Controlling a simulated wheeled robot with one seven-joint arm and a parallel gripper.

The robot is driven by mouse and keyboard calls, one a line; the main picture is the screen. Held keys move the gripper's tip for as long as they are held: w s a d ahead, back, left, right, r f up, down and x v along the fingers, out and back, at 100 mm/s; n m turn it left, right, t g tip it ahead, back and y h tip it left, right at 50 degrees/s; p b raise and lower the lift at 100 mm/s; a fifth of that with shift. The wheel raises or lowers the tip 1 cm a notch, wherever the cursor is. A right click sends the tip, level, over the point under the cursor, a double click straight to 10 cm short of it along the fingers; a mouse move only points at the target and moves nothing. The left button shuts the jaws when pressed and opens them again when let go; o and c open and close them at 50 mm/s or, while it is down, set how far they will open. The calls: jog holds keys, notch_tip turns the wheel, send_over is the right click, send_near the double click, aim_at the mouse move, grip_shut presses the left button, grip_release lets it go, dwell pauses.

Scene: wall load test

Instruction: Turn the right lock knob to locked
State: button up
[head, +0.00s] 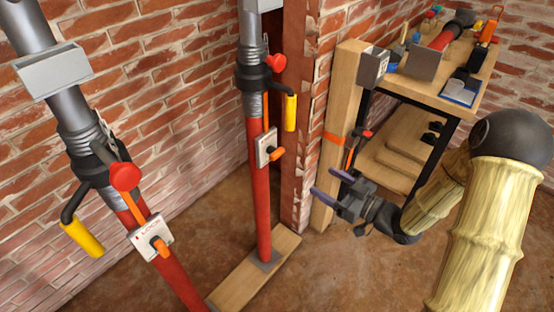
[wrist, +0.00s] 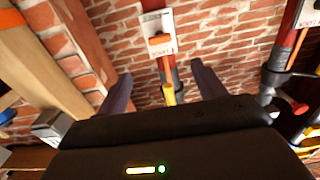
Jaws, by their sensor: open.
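The right prop is a red post (head: 263,205) with a white lock plate (head: 266,147) on it. An orange lock knob (head: 277,154) sticks out from the plate. The wrist view, which looks upside down, shows this plate (wrist: 156,22) and its orange knob (wrist: 160,43) between my fingers but beyond them. The knob's bar lies roughly crosswise there; its setting is too small to read surely. My gripper (head: 329,184) is open and empty, to the right of and below the knob, apart from it, with its fingers pointing left.
The left prop has its own lock plate (head: 150,237) and orange knob (head: 160,246). A yellow handle (head: 290,112) hangs above the right knob. A wooden post (head: 345,125) stands right of the right prop, near my gripper. A loaded shelf (head: 440,75) stands behind my arm.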

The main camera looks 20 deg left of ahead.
aim_at(280, 155)
jog(key=b+x, duration=0.1)
jog(key=x, duration=1.6)
jog(key=shift+w+a+r, duration=0.1)
jog(key=shift+w+a, duration=0.05)
jog(key=shift+a, duration=0.05)
jog(key=c, duration=1)
